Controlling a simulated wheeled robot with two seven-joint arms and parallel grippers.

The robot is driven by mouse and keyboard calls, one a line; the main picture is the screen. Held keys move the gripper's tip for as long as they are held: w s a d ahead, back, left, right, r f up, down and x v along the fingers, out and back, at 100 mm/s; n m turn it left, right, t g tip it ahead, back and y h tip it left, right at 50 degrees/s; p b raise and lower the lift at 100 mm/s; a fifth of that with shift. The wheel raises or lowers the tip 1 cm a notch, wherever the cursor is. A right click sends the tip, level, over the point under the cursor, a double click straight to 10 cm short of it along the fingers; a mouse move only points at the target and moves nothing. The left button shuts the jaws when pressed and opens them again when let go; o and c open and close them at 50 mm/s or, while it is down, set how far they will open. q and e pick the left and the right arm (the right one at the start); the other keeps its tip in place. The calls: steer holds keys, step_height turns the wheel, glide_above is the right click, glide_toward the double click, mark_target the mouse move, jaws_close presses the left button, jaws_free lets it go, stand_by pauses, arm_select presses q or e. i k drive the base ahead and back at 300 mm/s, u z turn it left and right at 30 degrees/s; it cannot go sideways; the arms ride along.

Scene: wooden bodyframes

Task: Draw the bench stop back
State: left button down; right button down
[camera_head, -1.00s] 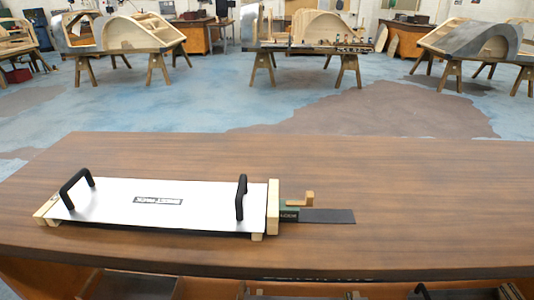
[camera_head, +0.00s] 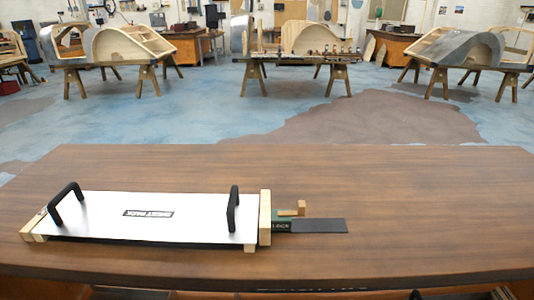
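The bench stop stands on the wooden bench top at the right end of a silver sheet pack (camera_head: 150,216). Its upright pale wooden block (camera_head: 265,218) is against or very close to the pack's right end. Neither of my grippers is in view.
The brown bench top (camera_head: 430,210) is clear to the right of the dark strip and behind the pack. A shelf or opening with dark items shows below the front edge. Trestles with wooden bodyframes (camera_head: 135,45) stand far behind on the blue floor.

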mark_target(269, 221)
steer(key=u, duration=0.1)
steer(key=k, duration=1)
steer(key=z, duration=0.85)
steer(key=i, duration=1.15)
steer(key=u, duration=0.75)
